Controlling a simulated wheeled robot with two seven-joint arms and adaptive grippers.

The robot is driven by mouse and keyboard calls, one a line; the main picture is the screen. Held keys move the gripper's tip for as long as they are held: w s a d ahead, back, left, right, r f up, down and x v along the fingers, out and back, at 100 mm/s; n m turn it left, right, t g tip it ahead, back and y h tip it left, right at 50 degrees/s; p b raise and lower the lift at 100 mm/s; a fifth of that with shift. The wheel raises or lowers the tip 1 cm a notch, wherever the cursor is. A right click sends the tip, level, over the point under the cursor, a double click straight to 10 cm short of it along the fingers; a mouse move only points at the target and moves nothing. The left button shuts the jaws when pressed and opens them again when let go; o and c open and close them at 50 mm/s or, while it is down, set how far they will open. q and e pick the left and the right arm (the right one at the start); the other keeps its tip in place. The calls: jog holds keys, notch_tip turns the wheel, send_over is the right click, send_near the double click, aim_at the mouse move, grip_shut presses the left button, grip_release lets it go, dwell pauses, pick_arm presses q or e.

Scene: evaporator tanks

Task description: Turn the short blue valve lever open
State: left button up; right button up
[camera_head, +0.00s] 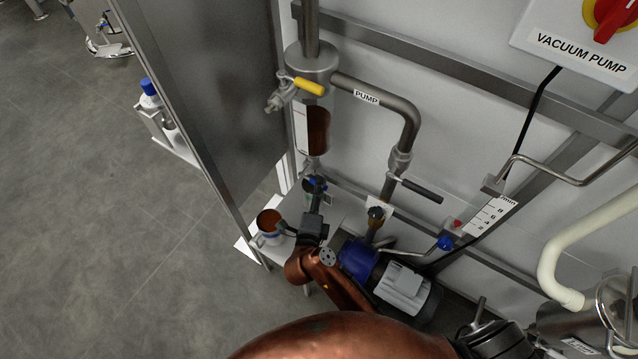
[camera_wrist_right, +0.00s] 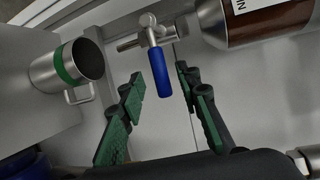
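The short blue lever (camera_wrist_right: 158,72) sits on a small metal valve (camera_wrist_right: 152,35) beside the lower end of a brown-filled glass cylinder (camera_wrist_right: 270,22). In the right wrist view the lever points down the picture. My left gripper is not in view.
A metal mug (camera_wrist_right: 42,75) with a green band stands beside the valve. A yellow lever (camera_head: 308,86) and the pump pipe (camera_head: 385,103) are above. A blue and grey pump motor (camera_head: 403,290) lies right of my arm. Open floor (camera_head: 110,220) is at left.

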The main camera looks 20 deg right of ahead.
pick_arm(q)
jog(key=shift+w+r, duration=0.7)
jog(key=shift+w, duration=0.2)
pick_arm(e)
jog(key=shift+x, duration=1.35)
jog(key=shift+c, duration=0.2)
grip_shut()
